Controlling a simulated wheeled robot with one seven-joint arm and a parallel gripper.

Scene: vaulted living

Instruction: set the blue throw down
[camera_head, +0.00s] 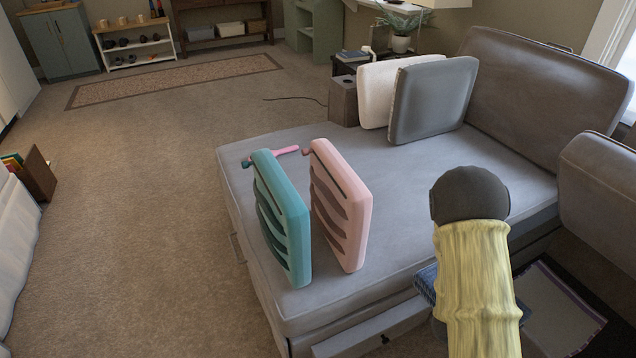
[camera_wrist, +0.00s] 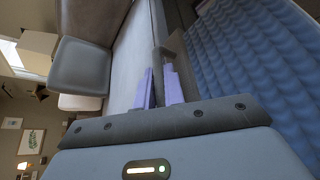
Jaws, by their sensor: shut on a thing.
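The blue throw (camera_head: 427,283) shows as a small patterned patch beside my arm at the sofa's front side. In the wrist view the throw (camera_wrist: 255,65) is a large blue quilted surface on the right, close to my gripper. In the head view my yellow-sleeved arm hides the gripper and most of the throw.
A grey sofa (camera_head: 400,190) has an open drawer (camera_head: 375,330) at its front. On the seat stand a teal slatted piece (camera_head: 283,218), a pink one (camera_head: 340,205), a white cushion (camera_head: 375,95) and a grey cushion (camera_head: 432,100).

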